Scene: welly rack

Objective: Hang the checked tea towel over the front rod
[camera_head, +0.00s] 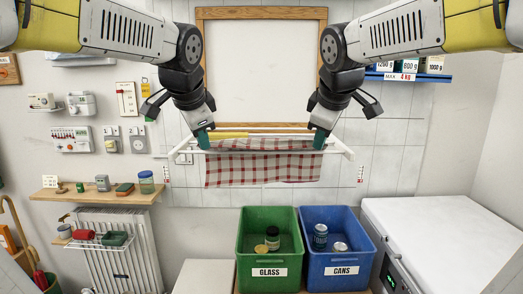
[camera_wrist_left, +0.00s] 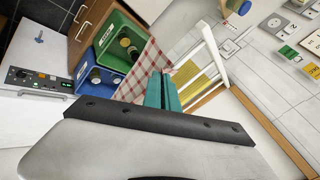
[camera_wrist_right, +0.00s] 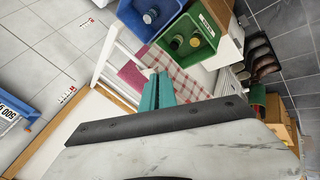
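The red-and-white checked tea towel (camera_head: 262,170) is spread wide at the white wall rack, its lower part hanging below the front rod (camera_head: 338,152). Its upper part shows above the rod line, between my grippers. My left gripper (camera_head: 203,141) is at the towel's upper left corner, and my right gripper (camera_head: 318,141) is at its upper right corner. In the left wrist view the teal fingers (camera_wrist_left: 162,91) are close together with the towel (camera_wrist_left: 148,68) beside them. The right wrist view likewise shows close fingers (camera_wrist_right: 157,91) and the towel (camera_wrist_right: 185,82). The pinched cloth is mostly hidden.
A yellow cloth (camera_wrist_left: 186,72) and a pink cloth (camera_wrist_right: 131,76) hang further back on the rack. A green glass bin (camera_head: 253,244) and a blue cans bin (camera_head: 342,250) stand below. A wooden shelf (camera_head: 100,194) is at left, a white appliance (camera_head: 440,225) at right.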

